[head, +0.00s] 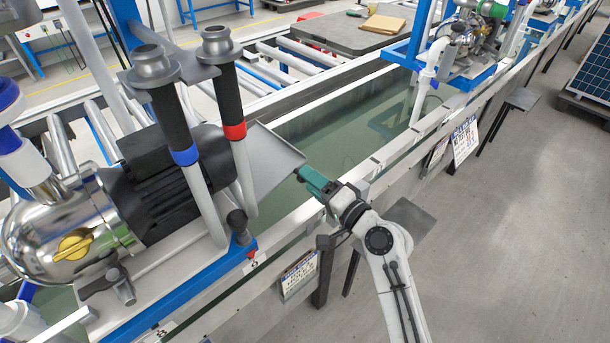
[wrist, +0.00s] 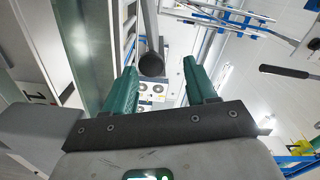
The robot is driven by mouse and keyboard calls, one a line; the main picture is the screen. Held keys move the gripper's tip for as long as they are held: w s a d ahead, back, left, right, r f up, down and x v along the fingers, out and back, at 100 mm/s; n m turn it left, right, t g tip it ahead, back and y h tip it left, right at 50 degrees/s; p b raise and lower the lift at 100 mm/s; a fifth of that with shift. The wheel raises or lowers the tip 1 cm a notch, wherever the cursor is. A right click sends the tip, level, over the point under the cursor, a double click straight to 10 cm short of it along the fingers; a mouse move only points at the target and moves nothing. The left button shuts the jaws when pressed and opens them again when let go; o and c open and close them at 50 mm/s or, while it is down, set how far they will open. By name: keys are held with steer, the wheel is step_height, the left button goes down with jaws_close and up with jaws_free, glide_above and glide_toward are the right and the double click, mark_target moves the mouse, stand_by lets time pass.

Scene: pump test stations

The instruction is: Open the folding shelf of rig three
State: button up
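My gripper (head: 316,180) has teal fingers and reaches over the near rim of the water trough, its tips close to the edge of a tilted grey metal plate (head: 272,168) beside the nearest pump. In the wrist view the two fingers (wrist: 160,88) stand apart with nothing visibly held. A dark round-ended rod (wrist: 151,64) shows between and beyond them; whether it touches them I cannot tell. A flat grey shelf panel (head: 410,217) juts from the trough's outer side, right of my arm. Another such panel (head: 523,98) is further back. I cannot tell which belongs to rig three.
The nearest pump (head: 95,215) and its two upright pipes with black sleeves (head: 228,95) stand left of my gripper. A second pump rig (head: 460,50) stands further along the trough (head: 335,130).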

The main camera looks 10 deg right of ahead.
steer(key=v, duration=0.7)
steer(key=shift+s, duration=0.2)
steer(key=s+d+f+n+g+h+p, duration=0.2)
steer(key=s+f+n+g+p, duration=0.15)
steer(key=s, duration=0.35)
steer(key=s+d+f+n+g+h+p, duration=0.1)
steer(key=s+f+n+g+p, duration=0.1)
steer(key=s+f+g, duration=0.3)
steer(key=s+d+r+g+h+p, duration=0.1)
steer(key=s+d, duration=0.4)
steer(key=s, duration=0.6)
steer(key=s+d+r+n+g+h+p, duration=0.1)
steer(key=s+d+g+h+p, duration=0.2)
steer(key=s+d+h, duration=0.3)
steer(key=s+g, duration=0.1)
steer(key=s, duration=0.4)
steer(key=shift+d+r, duration=0.2)
steer(key=shift+r, duration=0.05)
steer(key=shift+n+g, duration=0.25)
steer(key=shift+c, duration=0.2)
